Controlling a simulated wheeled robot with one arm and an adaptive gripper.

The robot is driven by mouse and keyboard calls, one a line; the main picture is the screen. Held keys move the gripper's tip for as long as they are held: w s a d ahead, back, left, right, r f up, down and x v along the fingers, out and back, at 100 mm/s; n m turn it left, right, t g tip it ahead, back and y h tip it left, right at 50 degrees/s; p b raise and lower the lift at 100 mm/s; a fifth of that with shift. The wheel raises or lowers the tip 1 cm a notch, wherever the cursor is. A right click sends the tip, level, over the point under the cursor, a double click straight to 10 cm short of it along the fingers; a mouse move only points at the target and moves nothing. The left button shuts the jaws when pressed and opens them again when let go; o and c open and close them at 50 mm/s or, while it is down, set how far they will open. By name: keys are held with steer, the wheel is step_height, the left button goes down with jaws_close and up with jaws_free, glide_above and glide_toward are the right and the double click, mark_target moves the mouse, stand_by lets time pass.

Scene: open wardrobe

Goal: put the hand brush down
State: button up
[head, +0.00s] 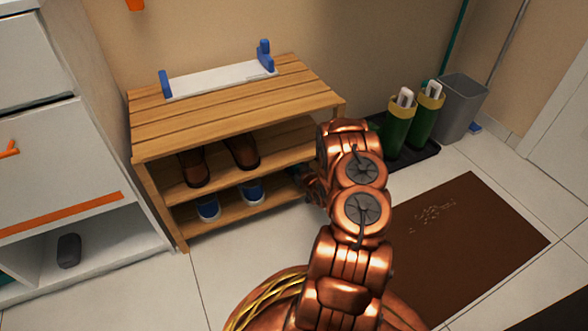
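My arm reaches forward from the bottom of the head view, and its end is at the right side of the wooden shoe rack (230,118). My gripper (308,184) shows only as a small dark part left of the arm, beside the rack's lower shelves. My own arm links hide most of it, so I cannot tell whether it is open or shut. I cannot make out a hand brush for certain, in the gripper or elsewhere.
A white board (220,79) with blue end pieces lies on the rack. Brown shoes (242,152) and blue shoes (252,191) fill its shelves. Green boots (398,128) and a grey bin (461,108) stand behind the brown mat (470,240). A white cabinet (60,150) stands left.

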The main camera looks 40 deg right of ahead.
steer(key=o, duration=0.5)
steer(key=shift+r, duration=0.2)
steer(key=p+v, duration=0.4)
steer(key=v, duration=0.8)
steer(key=shift+s+a+f, duration=0.1)
